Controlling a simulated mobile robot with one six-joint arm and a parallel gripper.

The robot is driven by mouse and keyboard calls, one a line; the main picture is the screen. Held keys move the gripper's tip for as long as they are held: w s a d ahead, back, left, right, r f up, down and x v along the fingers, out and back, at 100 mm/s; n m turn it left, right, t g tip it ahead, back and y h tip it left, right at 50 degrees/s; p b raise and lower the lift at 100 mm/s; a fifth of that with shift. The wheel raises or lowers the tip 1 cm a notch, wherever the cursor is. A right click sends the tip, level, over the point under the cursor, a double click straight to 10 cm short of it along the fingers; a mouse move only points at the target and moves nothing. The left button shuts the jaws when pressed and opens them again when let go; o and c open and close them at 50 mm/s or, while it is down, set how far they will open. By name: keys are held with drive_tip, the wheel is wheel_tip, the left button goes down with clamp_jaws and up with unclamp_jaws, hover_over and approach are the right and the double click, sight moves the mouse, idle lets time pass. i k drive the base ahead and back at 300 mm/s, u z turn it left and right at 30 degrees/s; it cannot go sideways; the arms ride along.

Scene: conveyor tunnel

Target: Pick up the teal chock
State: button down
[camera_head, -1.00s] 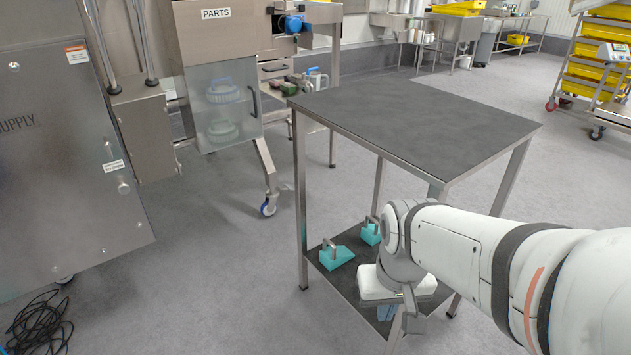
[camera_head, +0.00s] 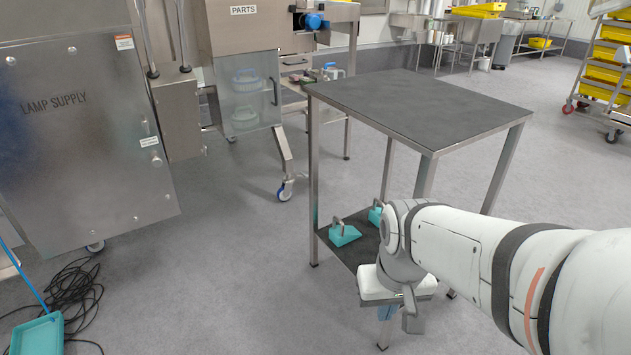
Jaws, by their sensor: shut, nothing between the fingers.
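Two teal chocks with metal loop handles rest on the dark lower shelf (camera_head: 352,248) of a steel table. The nearer teal chock (camera_head: 345,236) is in full view at the shelf's left end. The second teal chock (camera_head: 376,216) is behind it, partly hidden by my arm. My gripper (camera_head: 398,312) hangs at the end of my arm, to the right of and below the chocks in the picture. It looks apart from both chocks and holds nothing; its fingertips show only in part.
The table's dark top (camera_head: 420,105) is bare, above the shelf on thin steel legs. A steel LAMP SUPPLY cabinet (camera_head: 85,130) stands at left, a PARTS machine (camera_head: 245,45) behind. A black cable coil (camera_head: 80,290) and teal dustpan (camera_head: 38,335) lie at lower left. Floor between is clear.

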sight(342, 234)
drive_tip(key=u, duration=0.55)
drive_tip(key=k, duration=0.15)
drive_tip(key=u, duration=5.3)
drive_tip(key=k, duration=0.95)
drive_tip(key=z, duration=0.05)
